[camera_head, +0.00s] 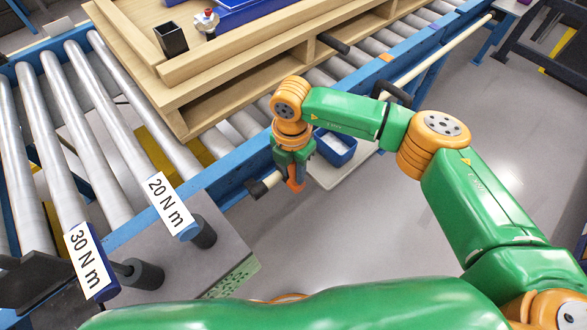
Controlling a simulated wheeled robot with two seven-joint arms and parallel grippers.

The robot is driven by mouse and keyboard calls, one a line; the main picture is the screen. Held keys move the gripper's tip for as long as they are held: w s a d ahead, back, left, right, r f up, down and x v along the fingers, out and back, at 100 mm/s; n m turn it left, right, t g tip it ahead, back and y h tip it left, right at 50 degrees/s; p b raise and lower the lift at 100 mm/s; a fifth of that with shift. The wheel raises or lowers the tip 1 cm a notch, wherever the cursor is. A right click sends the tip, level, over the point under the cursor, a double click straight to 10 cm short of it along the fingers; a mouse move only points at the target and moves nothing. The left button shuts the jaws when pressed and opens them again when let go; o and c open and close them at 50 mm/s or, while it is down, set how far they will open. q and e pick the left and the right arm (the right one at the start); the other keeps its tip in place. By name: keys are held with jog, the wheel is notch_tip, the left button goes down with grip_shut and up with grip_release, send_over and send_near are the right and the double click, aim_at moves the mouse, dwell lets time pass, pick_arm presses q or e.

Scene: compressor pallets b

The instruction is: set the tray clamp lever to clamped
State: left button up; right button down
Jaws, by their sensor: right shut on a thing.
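My right gripper (294,183) points down beside the blue conveyor frame, at the left of a pale tray (333,178). It is shut on a small orange piece (296,186), which looks like the tray clamp lever. Most of this piece is hidden by the fingers, so its setting cannot be told. A blue bin (336,150) stands on the tray, partly behind my right arm. My left gripper is not in view.
A wooden pallet (240,75) rests on the conveyor rollers. A pale bar with a black end (257,188) runs by the gripper along the frame. Tools labelled 20 N m (172,204) and 30 N m (88,260) stand at the left.

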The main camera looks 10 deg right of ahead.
aim_at(291, 187)
jog(key=shift+a, duration=0.1)
dwell(0.3)
jog(key=shift+s+a+f+t+h+b, duration=0.3)
jog(key=shift+a+t+h+b, duration=0.1)
jog(key=shift+t+h+b, duration=0.35)
jog(key=h+b, duration=0.1)
jog(key=b, duration=0.1)
jog(key=s+a+f+t+h+b, duration=0.1)
jog(key=b, duration=0.2)
jog(key=a+t+h+b, duration=0.1)
jog(key=b, duration=0.1)
jog(key=shift+s+f+h+b, duration=0.25)
jog(key=shift+h+b, duration=0.05)
jog(key=shift+h, duration=0.05)
jog(key=shift+s+a+t+b, duration=0.1)
jog(key=shift+t+b, duration=0.25)
jog(key=shift+b, duration=0.3)
jog(key=shift+r+h, duration=0.1)
jog(key=shift+h, duration=0.2)
jog(key=c, duration=0.6)
grip_release()
